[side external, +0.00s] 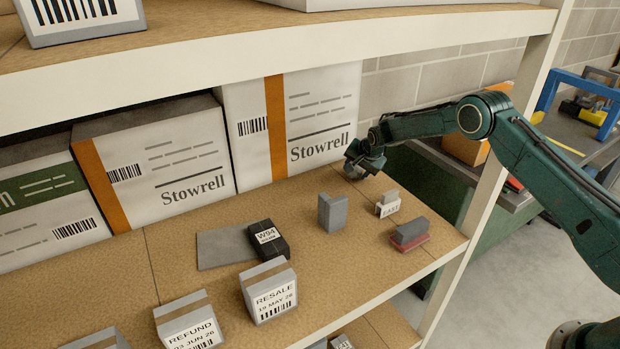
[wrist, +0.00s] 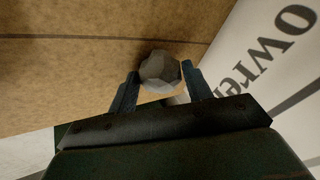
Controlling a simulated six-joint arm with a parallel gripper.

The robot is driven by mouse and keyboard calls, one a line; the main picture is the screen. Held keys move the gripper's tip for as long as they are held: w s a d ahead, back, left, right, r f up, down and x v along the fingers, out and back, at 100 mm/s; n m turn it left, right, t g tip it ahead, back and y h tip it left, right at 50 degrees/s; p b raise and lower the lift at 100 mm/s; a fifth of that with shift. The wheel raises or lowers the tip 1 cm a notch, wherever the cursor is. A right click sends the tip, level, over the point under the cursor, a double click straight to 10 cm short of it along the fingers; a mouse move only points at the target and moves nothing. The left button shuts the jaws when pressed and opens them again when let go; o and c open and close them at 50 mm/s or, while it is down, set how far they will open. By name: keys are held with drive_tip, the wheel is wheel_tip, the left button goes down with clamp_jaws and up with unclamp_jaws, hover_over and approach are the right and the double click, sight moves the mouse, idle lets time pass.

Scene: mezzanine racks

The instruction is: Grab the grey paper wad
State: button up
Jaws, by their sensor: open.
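The grey paper wad (wrist: 160,71) is a faceted, roundish lump on the brown shelf board in the wrist view. My gripper (wrist: 158,76) is open, with one finger on each side of the wad and small gaps showing. In the side external view my gripper (side external: 355,172) is low at the back of the shelf, near the right end of the boxes. The wad (side external: 352,172) is mostly hidden there behind the fingers.
A large white Stowrell box (side external: 325,115) stands close behind my gripper. On the shelf (side external: 190,285) are a grey block (side external: 332,212), a small labelled block (side external: 387,206), a red-based block (side external: 410,236) and a black W94 item (side external: 268,240). An upper shelf (side external: 300,50) overhangs the back.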

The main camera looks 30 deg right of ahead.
drive_tip(key=c, duration=0.6)
drive_tip(key=shift+r, duration=0.1)
drive_tip(key=shift+r, duration=4.95)
